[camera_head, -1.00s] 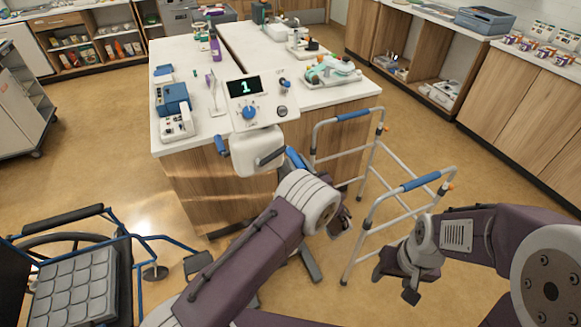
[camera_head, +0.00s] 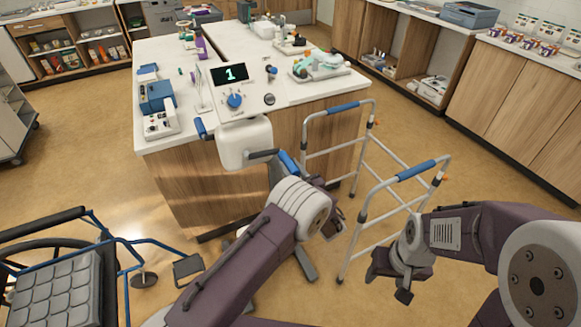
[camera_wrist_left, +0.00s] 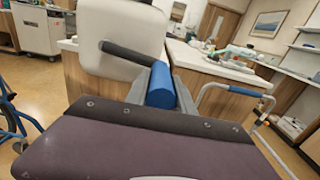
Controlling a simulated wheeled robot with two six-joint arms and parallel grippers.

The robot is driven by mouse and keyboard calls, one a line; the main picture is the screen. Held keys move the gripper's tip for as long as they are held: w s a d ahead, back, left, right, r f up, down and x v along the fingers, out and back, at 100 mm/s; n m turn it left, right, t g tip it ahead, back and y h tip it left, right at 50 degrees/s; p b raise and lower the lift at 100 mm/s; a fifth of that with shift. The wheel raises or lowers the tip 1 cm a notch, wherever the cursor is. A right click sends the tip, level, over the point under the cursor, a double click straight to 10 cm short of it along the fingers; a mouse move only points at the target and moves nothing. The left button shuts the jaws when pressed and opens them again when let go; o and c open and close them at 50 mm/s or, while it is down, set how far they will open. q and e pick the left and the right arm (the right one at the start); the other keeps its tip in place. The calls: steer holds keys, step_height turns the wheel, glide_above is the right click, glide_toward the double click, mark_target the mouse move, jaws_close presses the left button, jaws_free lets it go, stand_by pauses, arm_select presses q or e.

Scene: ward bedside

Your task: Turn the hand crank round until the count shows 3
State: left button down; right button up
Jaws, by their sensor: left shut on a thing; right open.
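The crank device is a white housing (camera_head: 246,142) under a panel whose display (camera_head: 230,74) reads 1. A dark crank arm (camera_head: 263,154) sticks out of the housing's front, lying nearly level and pointing right. Its blue grip (camera_head: 287,164) is at the arm's outer end. My left gripper (camera_head: 284,172) is shut on this grip, its fingers mostly hidden behind my wrist. The left wrist view shows the blue grip (camera_wrist_left: 161,85) between grey fingers, with the crank arm (camera_wrist_left: 130,53) beside it. My right gripper (camera_head: 388,285) is open and empty at lower right, away from the device.
A walking frame (camera_head: 398,178) stands right of the device, between my arms. A wheelchair (camera_head: 60,285) is at lower left. The worktop (camera_head: 180,52) behind carries a blue-and-white instrument (camera_head: 158,105) and a tray of teal items (camera_head: 318,66).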

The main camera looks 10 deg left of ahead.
steer(key=shift+f+b, duration=1.5)
steer(key=shift+f, duration=0.6)
arm_select(q)
steer(key=shift+s+a+f, duration=2.4)
steer(key=shift+a+f, duration=1.3)
steer(key=shift+f, duration=0.85)
steer(key=s+a+r+p, duration=0.2)
steer(key=s+a+p, duration=0.3)
steer(key=a, duration=0.3)
steer(key=shift+s+r, duration=0.25)
steer(key=shift+r, duration=0.15)
arm_select(e)
step_height(320, 180, up, 5)
steer(key=shift+a+r, duration=0.1)
steer(key=shift+r, duration=0.05)
